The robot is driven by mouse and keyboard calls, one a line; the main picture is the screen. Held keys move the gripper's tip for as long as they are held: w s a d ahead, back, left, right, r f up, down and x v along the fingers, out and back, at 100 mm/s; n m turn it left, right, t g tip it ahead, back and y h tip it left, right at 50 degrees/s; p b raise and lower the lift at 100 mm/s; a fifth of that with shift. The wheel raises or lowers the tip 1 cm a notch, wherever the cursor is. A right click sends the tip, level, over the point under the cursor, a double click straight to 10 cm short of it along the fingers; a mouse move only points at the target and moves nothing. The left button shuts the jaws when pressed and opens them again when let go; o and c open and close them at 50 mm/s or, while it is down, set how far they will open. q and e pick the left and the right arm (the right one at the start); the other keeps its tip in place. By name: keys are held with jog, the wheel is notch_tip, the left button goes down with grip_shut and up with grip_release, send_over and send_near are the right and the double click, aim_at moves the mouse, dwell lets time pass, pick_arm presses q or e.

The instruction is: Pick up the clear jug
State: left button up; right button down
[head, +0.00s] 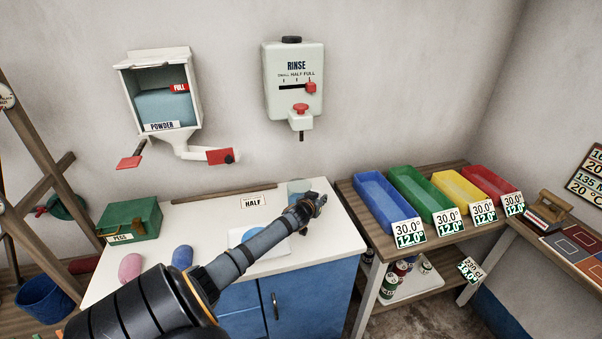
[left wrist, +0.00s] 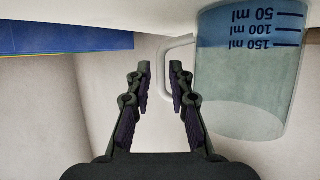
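The clear jug (head: 296,188) stands on the white counter top, partly hidden behind my left gripper in the head view. In the left wrist view the jug (left wrist: 248,85) is large at the right, with bluish contents and upside-down ml marks. Its pale handle (left wrist: 164,72) shows in line with the gap between my fingertips; I cannot tell whether it is between them or just beyond. My left gripper (head: 319,203) is open beside the jug, and its two fingers stand apart in the left wrist view (left wrist: 160,75). My right gripper is not in view.
A green pegs box (head: 130,220) and pink and blue rounded items lie on the counter's left. A HALF card (head: 252,201) stands at the back. The rinse dispenser (head: 293,80) and powder dispenser (head: 160,95) hang above. Coloured trays (head: 386,205) stand on the right bench.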

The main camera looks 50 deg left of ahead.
pick_arm(q)
jog(key=shift+s+r, duration=0.1)
grip_shut()
jog(key=shift+r, duration=0.1)
dwell(0.3)
